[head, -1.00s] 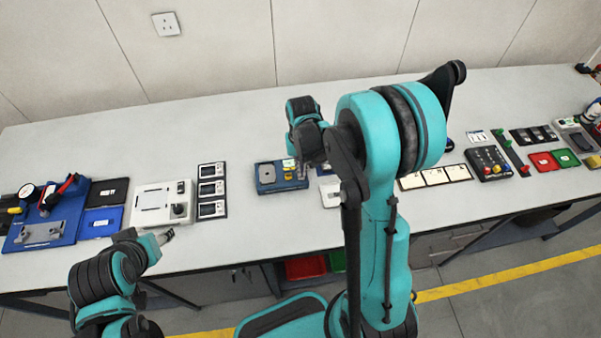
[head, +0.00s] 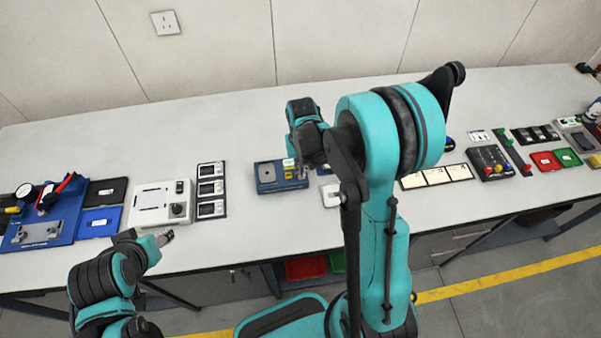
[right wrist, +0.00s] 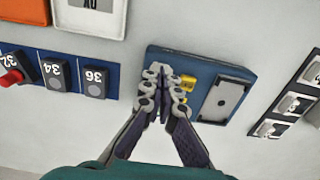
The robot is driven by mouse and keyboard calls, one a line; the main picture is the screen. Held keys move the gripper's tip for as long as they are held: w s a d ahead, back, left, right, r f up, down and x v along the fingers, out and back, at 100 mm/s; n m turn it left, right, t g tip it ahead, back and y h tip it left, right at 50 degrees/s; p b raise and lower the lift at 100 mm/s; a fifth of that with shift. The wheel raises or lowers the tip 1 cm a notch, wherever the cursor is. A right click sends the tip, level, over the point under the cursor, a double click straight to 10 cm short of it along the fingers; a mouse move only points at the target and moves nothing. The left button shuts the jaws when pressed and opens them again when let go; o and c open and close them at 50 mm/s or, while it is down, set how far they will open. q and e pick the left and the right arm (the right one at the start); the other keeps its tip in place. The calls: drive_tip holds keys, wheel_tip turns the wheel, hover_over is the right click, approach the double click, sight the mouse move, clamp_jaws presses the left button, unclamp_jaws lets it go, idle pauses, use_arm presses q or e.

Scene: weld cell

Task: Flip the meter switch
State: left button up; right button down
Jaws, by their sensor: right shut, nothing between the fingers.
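A blue device (head: 264,188) lies on the bench in the middle of the head view. It has a grey plate and yellow parts, and it also shows in the right wrist view (right wrist: 205,67). I cannot make out which part of it is a switch. My right gripper (head: 301,172) is at the device's right end in the head view. In the right wrist view its closed, empty fingertips (right wrist: 158,70) overlap the device's left end beside the yellow parts. Whether they touch it I cannot tell. My left gripper (head: 165,237) is near the bench's front edge, its fingers too small to judge.
A white panel with a knob (head: 150,208) and a strip of three framed units (head: 211,188) lie left of the device. In the right wrist view, numbered black switches (right wrist: 55,74) and an orange tray (right wrist: 25,10) lie close by.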

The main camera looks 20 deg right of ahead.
drive_tip(key=shift+f+b, duration=0.4)
drive_tip(key=shift+f, duration=0.05)
drive_tip(key=shift+r+p, duration=2.5)
drive_tip(key=shift+r, duration=1.05)
drive_tip(key=shift+f, duration=0.1)
